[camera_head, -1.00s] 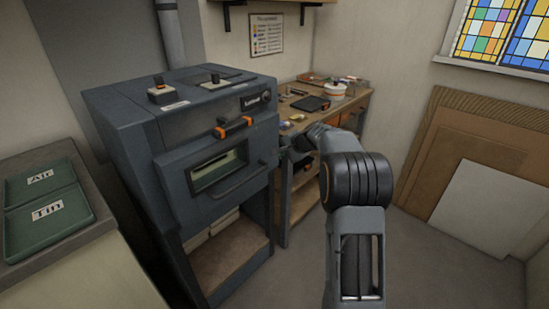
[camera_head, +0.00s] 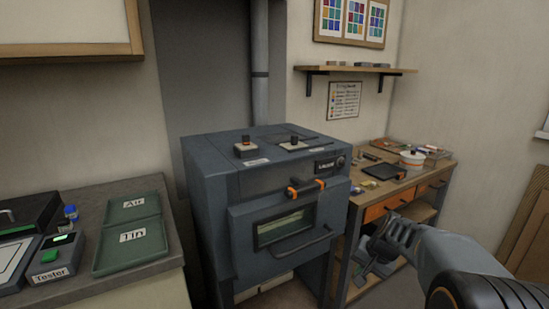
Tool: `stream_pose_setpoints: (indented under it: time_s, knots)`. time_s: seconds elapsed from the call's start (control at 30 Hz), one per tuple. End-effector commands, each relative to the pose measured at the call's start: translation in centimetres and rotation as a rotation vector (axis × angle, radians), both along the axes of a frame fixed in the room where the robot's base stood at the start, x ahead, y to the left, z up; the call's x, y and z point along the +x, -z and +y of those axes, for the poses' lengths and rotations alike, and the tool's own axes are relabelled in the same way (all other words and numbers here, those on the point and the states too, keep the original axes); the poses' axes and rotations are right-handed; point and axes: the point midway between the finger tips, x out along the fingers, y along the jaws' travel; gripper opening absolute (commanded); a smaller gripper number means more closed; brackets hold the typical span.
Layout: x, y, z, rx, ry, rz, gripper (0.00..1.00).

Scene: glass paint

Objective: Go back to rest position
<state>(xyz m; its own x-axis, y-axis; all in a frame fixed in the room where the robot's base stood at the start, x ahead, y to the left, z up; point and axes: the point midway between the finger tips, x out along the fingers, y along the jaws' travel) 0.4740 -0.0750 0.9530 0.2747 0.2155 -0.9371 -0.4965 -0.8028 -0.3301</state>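My gripper (camera_head: 372,262) is in the lower right of the head view, at the end of my grey arm. It is in front of the wooden workbench, to the right of the dark blue-grey kiln (camera_head: 275,205). It appears apart from the kiln's door handle. Its fingers are small and dark against the bench, so I cannot tell whether they are open or shut. I can make out nothing held in it.
The workbench (camera_head: 440,175) carries a white pot (camera_head: 411,160), a dark tray (camera_head: 384,172) and small items. At left, a grey counter (camera_head: 75,202) holds two green trays marked Air (camera_head: 132,207) and Tin (camera_head: 130,246), and a tester (camera_head: 53,258).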

Motion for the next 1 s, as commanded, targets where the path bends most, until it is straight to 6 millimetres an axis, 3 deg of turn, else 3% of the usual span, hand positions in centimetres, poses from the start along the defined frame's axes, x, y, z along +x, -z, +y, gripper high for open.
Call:
stream_pose_setpoints:
  time_s: [0.03, 0.2, 0.3, 0.4, 0.7, 1.0]
  knots:
    - [-3.0, -1.3, 1.4, -0.060, -0.083, 0.016, 0.00]
    - [-11.1, -2.8, 4.3, -0.235, -0.320, 0.044, 0.00]
    - [-14.3, -3.6, 5.3, -0.306, -0.412, 0.031, 0.00]
    - [-16.2, -4.4, 6.1, -0.348, -0.466, 0.002, 0.00]
    - [-17.3, -7.2, 7.8, -0.378, -0.521, -0.099, 0.00]
    - [-17.2, -7.2, 7.9, -0.377, -0.525, -0.099, 0.00]
